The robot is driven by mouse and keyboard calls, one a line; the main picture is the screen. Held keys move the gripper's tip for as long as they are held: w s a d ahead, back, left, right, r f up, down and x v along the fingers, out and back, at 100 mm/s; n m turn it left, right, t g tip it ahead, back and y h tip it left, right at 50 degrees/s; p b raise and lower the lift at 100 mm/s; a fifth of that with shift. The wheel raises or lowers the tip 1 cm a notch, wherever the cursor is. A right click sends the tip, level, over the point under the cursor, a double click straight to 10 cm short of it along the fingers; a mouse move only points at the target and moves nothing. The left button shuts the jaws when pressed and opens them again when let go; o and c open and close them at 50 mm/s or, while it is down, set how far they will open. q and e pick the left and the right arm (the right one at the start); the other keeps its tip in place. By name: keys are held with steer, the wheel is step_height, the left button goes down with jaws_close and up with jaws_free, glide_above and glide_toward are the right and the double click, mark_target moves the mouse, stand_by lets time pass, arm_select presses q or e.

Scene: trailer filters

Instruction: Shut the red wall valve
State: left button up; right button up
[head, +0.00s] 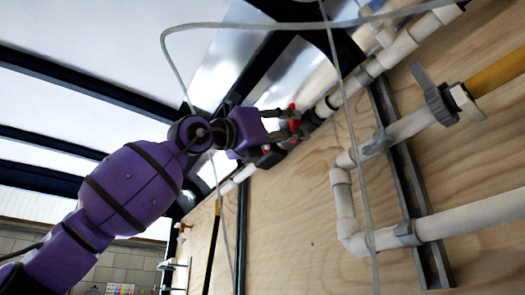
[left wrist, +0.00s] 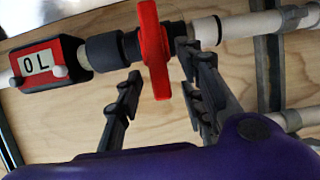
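The red wall valve (head: 293,108) sits on a white pipe run along the top of the plywood wall in the head view. In the left wrist view its red handle (left wrist: 154,45) stands across the pipe. My left gripper (head: 284,124) is at the valve. The left wrist view shows its fingers spread, one on each side of the lower handle (left wrist: 160,64), with visible gaps. I cannot tell whether either finger touches the pipe. My right gripper is in neither view.
A red-framed meter reading "0L" (left wrist: 40,63) sits on the pipe left of the valve. A grey-handled valve (head: 435,95) and white pipes (head: 470,220) are on the wall to the right. A thin grey cable (head: 350,130) hangs across the view.

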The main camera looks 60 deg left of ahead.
arm_select(q)
steer(key=v, duration=0.9)
steer(key=shift+s, duration=0.45)
steer(key=shift+f, duration=0.1)
